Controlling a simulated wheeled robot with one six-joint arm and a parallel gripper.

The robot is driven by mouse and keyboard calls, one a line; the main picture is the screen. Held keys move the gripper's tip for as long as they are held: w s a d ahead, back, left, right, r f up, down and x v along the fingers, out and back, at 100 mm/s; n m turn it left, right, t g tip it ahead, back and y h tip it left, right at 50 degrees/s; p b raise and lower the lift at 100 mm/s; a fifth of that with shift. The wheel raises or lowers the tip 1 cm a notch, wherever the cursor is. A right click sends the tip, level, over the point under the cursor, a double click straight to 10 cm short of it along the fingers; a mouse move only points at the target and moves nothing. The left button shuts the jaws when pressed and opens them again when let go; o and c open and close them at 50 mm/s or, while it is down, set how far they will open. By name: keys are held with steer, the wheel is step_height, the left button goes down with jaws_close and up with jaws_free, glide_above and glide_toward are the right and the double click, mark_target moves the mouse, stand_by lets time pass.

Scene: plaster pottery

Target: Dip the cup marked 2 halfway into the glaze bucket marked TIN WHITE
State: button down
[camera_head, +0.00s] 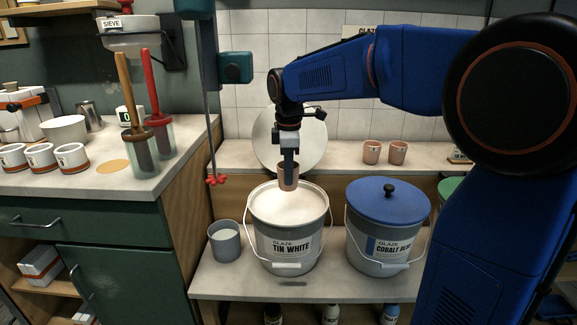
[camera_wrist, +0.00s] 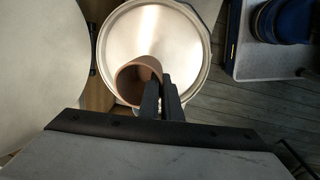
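The glaze bucket marked TIN WHITE (camera_head: 287,243) stands uncovered on the low bench, its white glaze showing. My gripper (camera_head: 288,168) points down over it and is shut on the wall of a small brown cup (camera_head: 288,180). The cup is upright over the glaze in the head view; its base appears above the glaze surface, though the exact gap is hard to tell. In the wrist view the cup (camera_wrist: 137,78) shows its open mouth, with my gripper's fingers (camera_wrist: 161,92) at its right side. No number is readable on the cup.
A bucket marked COBALT (camera_head: 385,243) with a blue lid stands right of the white one. A grey container (camera_head: 224,243) stands to the left. Two brown cups (camera_head: 385,152) sit on the shelf behind. A red-ended mixer (camera_head: 216,180) hangs left of the bucket.

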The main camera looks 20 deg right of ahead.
mark_target(289, 190)
steer(key=shift+f, duration=2.75)
steer(key=shift+f, duration=2.55)
steer(key=shift+r, duration=0.15)
steer(key=shift+r, duration=3.35)
